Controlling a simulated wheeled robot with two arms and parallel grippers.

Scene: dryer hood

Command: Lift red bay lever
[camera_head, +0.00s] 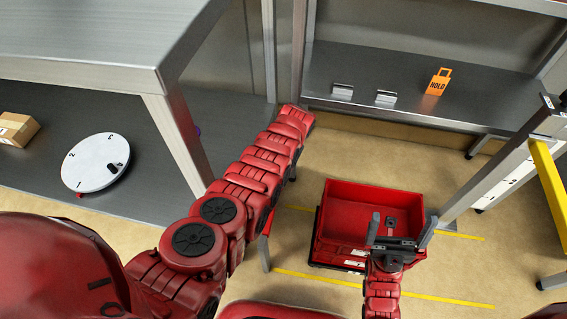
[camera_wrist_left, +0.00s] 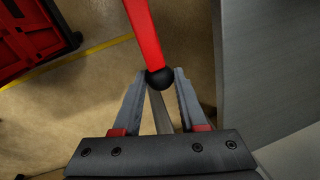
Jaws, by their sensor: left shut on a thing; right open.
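The red bay lever (camera_wrist_left: 143,35) shows in the left wrist view as a red bar ending in a round black knob (camera_wrist_left: 160,78). My left gripper (camera_wrist_left: 160,75) is shut on the lever at the knob, one finger on each side. In the head view a short red piece of the lever (camera_head: 269,222) shows beside my left arm; the knob and left fingers are hidden behind the arm. My right gripper (camera_head: 402,228) is open and empty, with its fingers wide apart, in front of the red crate (camera_head: 345,192).
A grey bench with a white numbered dial (camera_head: 95,162) and a cardboard box (camera_head: 17,129) stands at left. A back shelf (camera_head: 340,65) holds an orange HOLD tag (camera_head: 437,82). A metal frame with a yellow bar (camera_head: 549,185) stands at right. Yellow lines mark the floor.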

